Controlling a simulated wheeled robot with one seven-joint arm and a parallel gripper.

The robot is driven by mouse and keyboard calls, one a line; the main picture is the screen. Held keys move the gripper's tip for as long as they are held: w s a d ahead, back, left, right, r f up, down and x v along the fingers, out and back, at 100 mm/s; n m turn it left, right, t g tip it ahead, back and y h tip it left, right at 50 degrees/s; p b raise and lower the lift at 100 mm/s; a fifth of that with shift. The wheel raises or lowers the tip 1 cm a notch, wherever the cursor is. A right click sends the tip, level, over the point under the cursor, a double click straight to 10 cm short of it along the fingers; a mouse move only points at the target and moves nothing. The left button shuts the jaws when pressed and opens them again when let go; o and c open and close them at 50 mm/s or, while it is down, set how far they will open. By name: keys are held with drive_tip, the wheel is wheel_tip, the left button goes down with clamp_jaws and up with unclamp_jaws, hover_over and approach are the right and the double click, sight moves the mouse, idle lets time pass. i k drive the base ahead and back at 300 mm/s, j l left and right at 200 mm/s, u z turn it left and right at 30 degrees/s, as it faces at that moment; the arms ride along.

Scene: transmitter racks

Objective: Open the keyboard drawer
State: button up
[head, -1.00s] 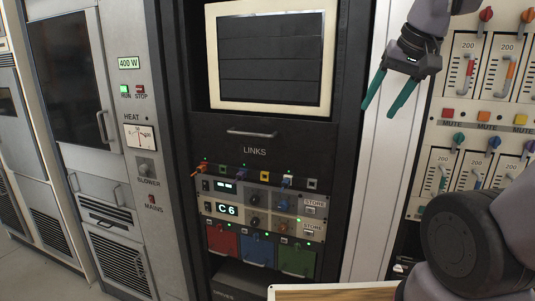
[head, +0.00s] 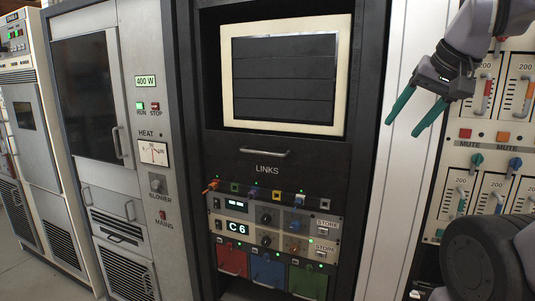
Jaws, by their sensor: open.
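A dark drawer front (head: 305,157) with a light bar handle (head: 265,152) sits flush in the middle rack, below a cream-framed screen (head: 288,75). The word LINKS is printed under the handle. The drawer looks shut; no keyboard is visible. My gripper (head: 402,128) has two green fingers, spread apart and empty. In the picture it hangs to the right of the drawer, in front of the pale strip beside the rack, pointing down and left. It is clear of the handle; its depth from the rack is hard to tell.
Below the drawer are coloured jacks, a panel reading C6 (head: 237,227), and red, blue and green fronts (head: 268,271). A grey cabinet (head: 158,120) with a meter stands left. A fader panel (head: 490,140) is at right, partly behind my arm.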

sight(323, 155)
drive_tip(key=j+z, duration=0.3)
drive_tip(key=j, duration=0.8)
drive_tip(key=j+z, duration=0.35)
drive_tip(key=j, duration=0.75)
drive_tip(key=j+z, duration=0.1)
drive_tip(key=z, duration=0.35)
drive_tip(key=j+z, duration=0.15)
drive_tip(key=z, duration=0.35)
drive_tip(key=j+z, duration=0.1)
drive_tip(key=z, duration=0.35)
drive_tip(key=k+z, duration=0.1)
drive_tip(key=z, duration=0.4)
drive_tip(key=k+j+z, duration=0.45)
drive_tip(key=k+z, duration=0.5)
drive_tip(key=k+j, duration=0.1)
drive_tip(key=k, duration=0.3)
drive_tip(key=i+j, duration=0.1)
drive_tip(key=j, duration=0.25)
drive_tip(key=i+j, duration=0.1)
drive_tip(key=j, duration=0.3)
